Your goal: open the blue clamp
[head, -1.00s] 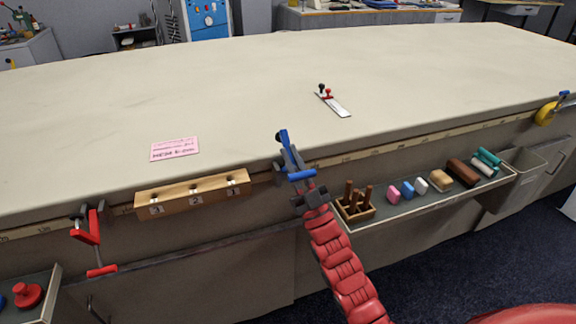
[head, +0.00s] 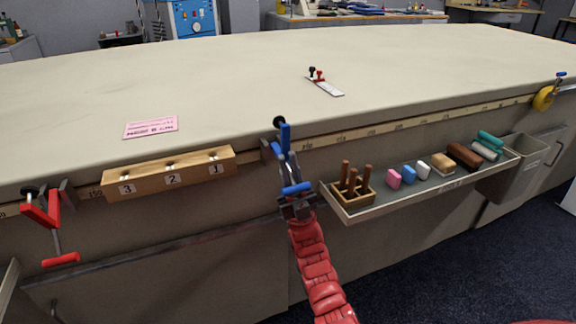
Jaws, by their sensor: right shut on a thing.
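The blue clamp (head: 285,137) is at the table's front edge, near the middle of the head view. Its blue arm stands up at the edge, with a round black pad beside its top. Its blue handle bar (head: 297,188) hangs lower, in front of the table's side. My right gripper (head: 297,203) comes up from below on the red arm and is shut on the blue clamp at the handle. The fingers hide part of the handle's lower side. My left gripper is out of view.
A red clamp (head: 41,212) hangs at the left edge. A wooden block (head: 170,173) numbered 3, 2, 1 sits right of it. A tray (head: 425,191) with wooden pegs and coloured blocks juts out at right. The tabletop (head: 230,80) is mostly clear.

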